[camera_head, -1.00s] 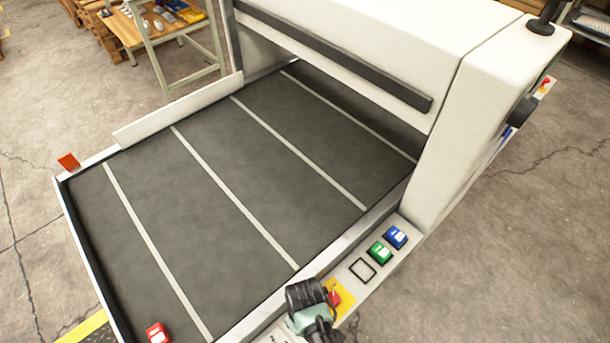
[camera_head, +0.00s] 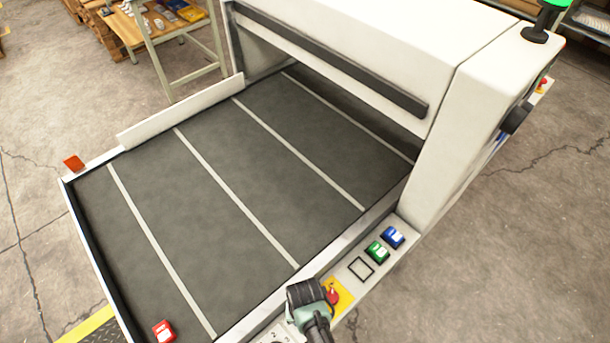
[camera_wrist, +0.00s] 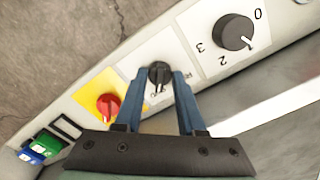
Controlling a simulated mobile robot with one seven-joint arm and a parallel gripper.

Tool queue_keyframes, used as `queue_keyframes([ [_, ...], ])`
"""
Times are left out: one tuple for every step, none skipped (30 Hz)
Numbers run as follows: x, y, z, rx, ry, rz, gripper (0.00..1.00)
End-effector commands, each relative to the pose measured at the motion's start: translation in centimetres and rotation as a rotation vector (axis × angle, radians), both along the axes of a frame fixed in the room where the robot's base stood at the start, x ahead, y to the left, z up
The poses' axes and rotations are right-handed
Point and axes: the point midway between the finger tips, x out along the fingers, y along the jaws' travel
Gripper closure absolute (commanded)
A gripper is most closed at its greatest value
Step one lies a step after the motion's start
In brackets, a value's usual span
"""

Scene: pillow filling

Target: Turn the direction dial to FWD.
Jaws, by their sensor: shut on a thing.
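The direction dial (camera_wrist: 158,70) is a black knob on a white plate in the middle of the wrist view. My gripper (camera_wrist: 161,82) is shut on it, with one blue finger on each side. A pale pointer mark shows on the knob's lower side. The plate's lettering is partly hidden by the fingers and too small to read, so I cannot tell the setting. In the head view my gripper's body hides the dial on the machine's side rail.
A black numbered knob (camera_wrist: 234,33) sits beside the dial. On its other side is a red stop button (camera_wrist: 107,106) on a yellow plate. Green (camera_head: 377,252) and blue (camera_head: 393,237) buttons lie farther along the rail.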

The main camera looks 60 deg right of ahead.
Motion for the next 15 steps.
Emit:
queue_keyframes([
  [0.01, 0.0, 0.05, 0.0, 0.0, -0.01, 1.0],
  [0.02, -0.01, 0.04, 0.0, 0.0, -0.015, 1.0],
  [0.01, 0.0, 0.03, 0.0, 0.0, -0.022, 1.0],
  [0.01, -0.02, 0.02, 0.0, 0.0, -0.025, 1.0],
  [0.02, -0.01, 0.02, 0.0, 0.0, -0.028, 1.0],
  [0.02, -0.01, 0.01, 0.0, 0.0, -0.031, 1.0],
  [0.01, -0.02, 0.01, 0.0, 0.0, -0.032, 1.0],
  [0.01, -0.02, 0.01, 0.0, 0.0, -0.033, 1.0],
  [0.01, -0.02, 0.0, 0.0, 0.0, -0.034, 1.0],
  [0.01, -0.02, 0.0, 0.0, 0.0, -0.034, 1.0],
  [0.01, -0.02, 0.0, 0.0, 0.0, -0.034, 1.0],
  [0.01, -0.02, 0.0, 0.001, -0.001, -0.034, 1.0],
  [0.02, -0.01, 0.0, 0.001, -0.001, -0.034, 1.0],
  [0.01, -0.02, 0.0, 0.001, -0.001, -0.034, 1.0],
  [0.01, -0.02, 0.0, 0.001, -0.001, -0.034, 1.0],
])
